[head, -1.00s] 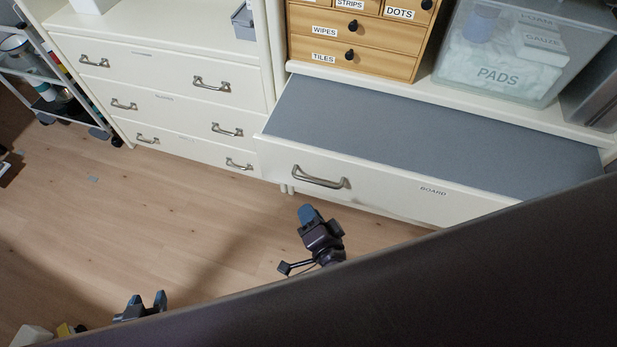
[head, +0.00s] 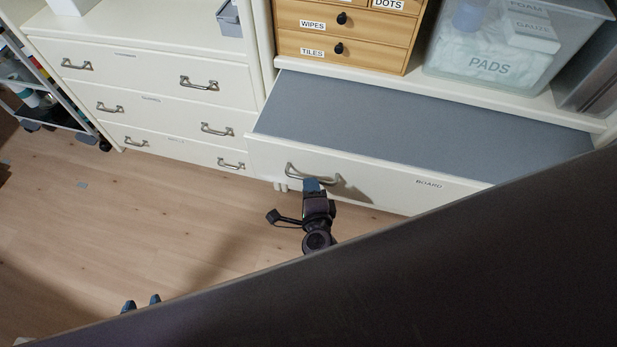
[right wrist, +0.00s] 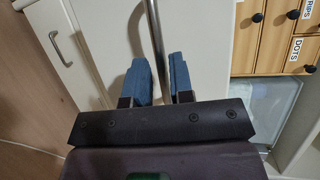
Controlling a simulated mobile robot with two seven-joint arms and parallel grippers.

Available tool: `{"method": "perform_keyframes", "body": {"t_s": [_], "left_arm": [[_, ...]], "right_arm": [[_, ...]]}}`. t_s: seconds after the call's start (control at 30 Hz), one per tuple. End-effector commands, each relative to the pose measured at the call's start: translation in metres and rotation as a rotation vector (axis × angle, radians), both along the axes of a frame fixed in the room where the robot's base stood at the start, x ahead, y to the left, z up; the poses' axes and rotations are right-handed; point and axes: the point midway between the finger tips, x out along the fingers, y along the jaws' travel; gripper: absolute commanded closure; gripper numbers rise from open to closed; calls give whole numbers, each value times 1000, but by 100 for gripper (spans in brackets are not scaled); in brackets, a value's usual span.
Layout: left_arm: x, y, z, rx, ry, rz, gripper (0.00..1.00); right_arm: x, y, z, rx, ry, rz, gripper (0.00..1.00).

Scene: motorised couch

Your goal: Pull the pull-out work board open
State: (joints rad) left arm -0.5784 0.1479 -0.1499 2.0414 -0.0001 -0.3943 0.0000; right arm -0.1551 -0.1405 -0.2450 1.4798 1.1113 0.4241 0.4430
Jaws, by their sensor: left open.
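The work board (head: 420,125) has a grey top and a white front marked BOARD. It stands partly pulled out from the cabinet. Its curved metal handle (head: 296,172) is on the left part of the front. My right gripper (head: 313,184) is at the handle, its blue fingertips overlapping the bar in the head view. In the right wrist view, the handle bar (right wrist: 156,35) runs down into the narrow gap between the blue fingers (right wrist: 166,75); whether they press on it is unclear. My left gripper (head: 141,303) is low at left, fingers apart and empty, mostly hidden.
A white chest of drawers (head: 150,85) stands left of the board. A wooden drawer box (head: 345,35) and a clear PADS bin (head: 490,65) sit above the board. A trolley (head: 40,100) is at far left.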

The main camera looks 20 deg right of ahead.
Motion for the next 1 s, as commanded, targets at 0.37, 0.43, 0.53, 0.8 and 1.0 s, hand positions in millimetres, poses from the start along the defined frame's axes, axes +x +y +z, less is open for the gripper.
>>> {"method": "perform_keyframes", "body": {"t_s": [0.37,0.43,0.53,0.8,1.0], "left_arm": [[3,-2,-1,-3,-3,1,57],[3,-2,0,-3,-4,-1,57],[3,-2,0,-3,-5,-1,57],[3,-2,0,-3,-6,-1,57],[3,-2,0,-3,-6,-1,57]], "right_arm": [[30,-6,-6,-2,1,1,79],[32,-6,-6,-2,1,1,79],[32,-6,-6,-2,1,1,79],[32,-6,-6,-2,0,1,100],[31,-6,-6,-2,0,1,100]]}}
